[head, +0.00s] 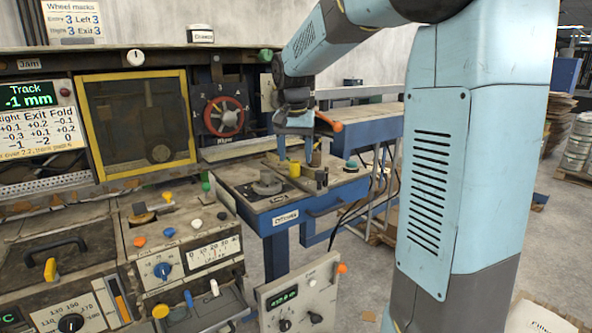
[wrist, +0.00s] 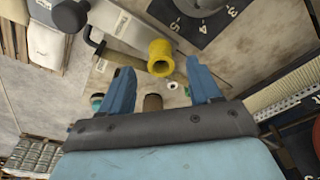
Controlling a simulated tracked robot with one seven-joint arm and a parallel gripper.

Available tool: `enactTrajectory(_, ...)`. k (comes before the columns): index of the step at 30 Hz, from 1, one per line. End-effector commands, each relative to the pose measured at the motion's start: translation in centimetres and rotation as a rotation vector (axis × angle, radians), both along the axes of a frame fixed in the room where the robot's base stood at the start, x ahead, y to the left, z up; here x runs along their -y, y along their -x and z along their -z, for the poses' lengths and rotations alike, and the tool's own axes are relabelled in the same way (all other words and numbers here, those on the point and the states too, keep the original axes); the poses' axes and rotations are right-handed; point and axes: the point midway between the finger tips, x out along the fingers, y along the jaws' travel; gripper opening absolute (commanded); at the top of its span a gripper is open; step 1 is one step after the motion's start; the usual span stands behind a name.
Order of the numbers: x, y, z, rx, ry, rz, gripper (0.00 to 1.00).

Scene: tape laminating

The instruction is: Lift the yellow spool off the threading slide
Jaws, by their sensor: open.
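In the head view a small yellow piece (head: 294,169), which looks like the same spool, shows below my gripper (head: 296,149). My gripper (wrist: 159,68) is open in the wrist view, one blue finger on each side, with nothing held. The spool appears apart from both fingers. I cannot clearly make out the threading slide under it.
A dark numbered plate (wrist: 198,20) and a dark bar (wrist: 125,52) lie near the spool. A brown cylinder (wrist: 153,103) and a small white ring (wrist: 171,86) are close to the fingers. A blue-framed bench (head: 262,222) stands below; a red handwheel (head: 224,116) is left.

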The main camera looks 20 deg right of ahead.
Motion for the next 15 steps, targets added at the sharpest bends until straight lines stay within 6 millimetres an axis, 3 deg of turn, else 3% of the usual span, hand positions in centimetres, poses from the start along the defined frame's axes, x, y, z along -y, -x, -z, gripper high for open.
enactTrajectory(7, 0.1, -0.5, 3.2, -0.003, 0.001, 0.0, 0.63)
enactTrajectory(15, 0.1, -0.6, 3.7, 0.0, 0.0, 0.0, 0.63)
